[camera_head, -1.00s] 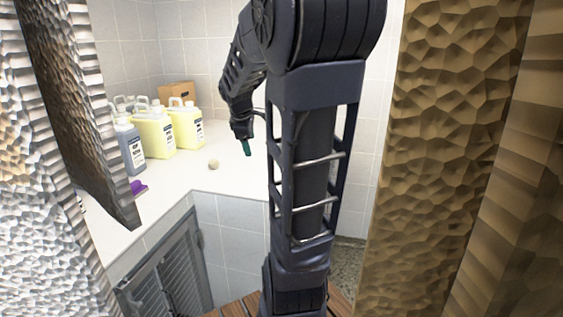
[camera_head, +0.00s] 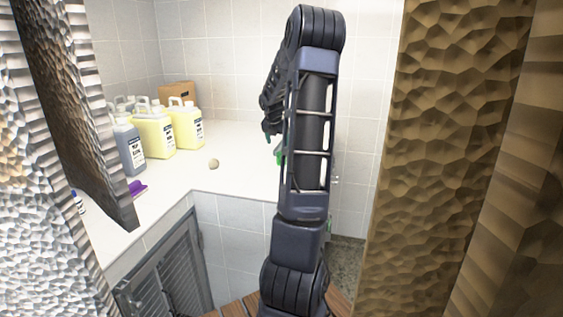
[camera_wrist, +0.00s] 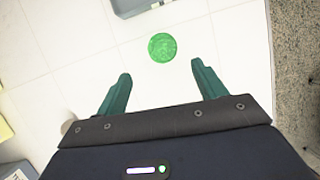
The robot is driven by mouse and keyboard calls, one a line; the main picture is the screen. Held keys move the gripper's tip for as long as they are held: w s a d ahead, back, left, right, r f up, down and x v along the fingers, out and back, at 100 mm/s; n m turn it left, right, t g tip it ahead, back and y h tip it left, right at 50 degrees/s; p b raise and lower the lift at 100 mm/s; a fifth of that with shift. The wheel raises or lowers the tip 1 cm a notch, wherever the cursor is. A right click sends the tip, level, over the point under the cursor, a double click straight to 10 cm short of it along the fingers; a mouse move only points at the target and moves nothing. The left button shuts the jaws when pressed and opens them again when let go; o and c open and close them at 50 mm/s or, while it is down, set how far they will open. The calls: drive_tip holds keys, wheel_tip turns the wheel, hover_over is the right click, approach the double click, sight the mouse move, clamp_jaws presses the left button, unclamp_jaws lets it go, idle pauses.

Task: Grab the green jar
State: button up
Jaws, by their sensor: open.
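The green jar (camera_wrist: 162,47) shows in the wrist view as a bright green disc on a white surface, seen from above. My gripper (camera_wrist: 161,71) is open, its two teal fingers apart with nothing between them. The jar lies just beyond the fingertips, roughly centred between them; I cannot tell the height gap. In the head view, a bright green patch (camera_head: 280,157) beside my arm looks like part of the jar, mostly hidden by the arm. My gripper (camera_head: 268,137) is largely hidden there too.
Yellow jugs (camera_head: 154,135) and a grey jug (camera_head: 129,148) stand on the white counter (camera_head: 235,170) at left, with a cardboard box (camera_head: 177,93) behind. A beige ball (camera_head: 213,164) and purple item (camera_head: 137,188) lie nearer. A grey tray (camera_wrist: 135,5) is beyond the jar.

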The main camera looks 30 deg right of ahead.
drive_tip(key=shift+n, duration=0.3)
drive_tip(key=x, duration=1.1)
drive_tip(key=shift+d+f, duration=0.2)
drive_tip(key=shift+d, duration=0.25)
drive_tip(key=shift+c, duration=0.2)
drive_tip(key=c, duration=1)
